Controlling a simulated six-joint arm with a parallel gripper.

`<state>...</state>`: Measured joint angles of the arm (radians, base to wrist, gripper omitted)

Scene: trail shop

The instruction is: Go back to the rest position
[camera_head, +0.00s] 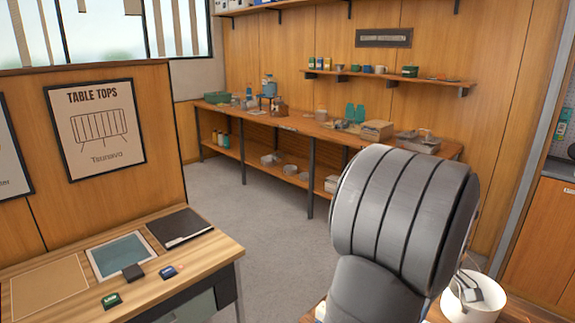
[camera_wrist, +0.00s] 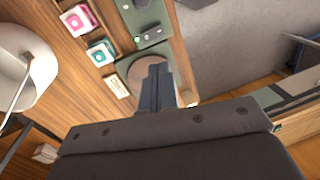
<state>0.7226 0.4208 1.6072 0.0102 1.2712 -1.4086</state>
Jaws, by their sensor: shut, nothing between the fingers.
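My gripper (camera_wrist: 158,72) shows in the wrist view with its dark fingers together and nothing between them. It hangs over a wooden counter (camera_wrist: 60,105), in front of a round grey-brown disc (camera_wrist: 137,64), which it partly covers. I cannot tell how high it is above the counter. In the head view my grey arm fills the lower right and hides the gripper.
A white bucket (camera_head: 474,298) with a wire handle stands right of my arm; it also shows in the wrist view (camera_wrist: 22,62). Pink (camera_wrist: 77,20) and teal (camera_wrist: 100,53) square items lie near the gripper. A desk (camera_head: 215,250) stands at left; grey floor (camera_head: 262,235) lies open between.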

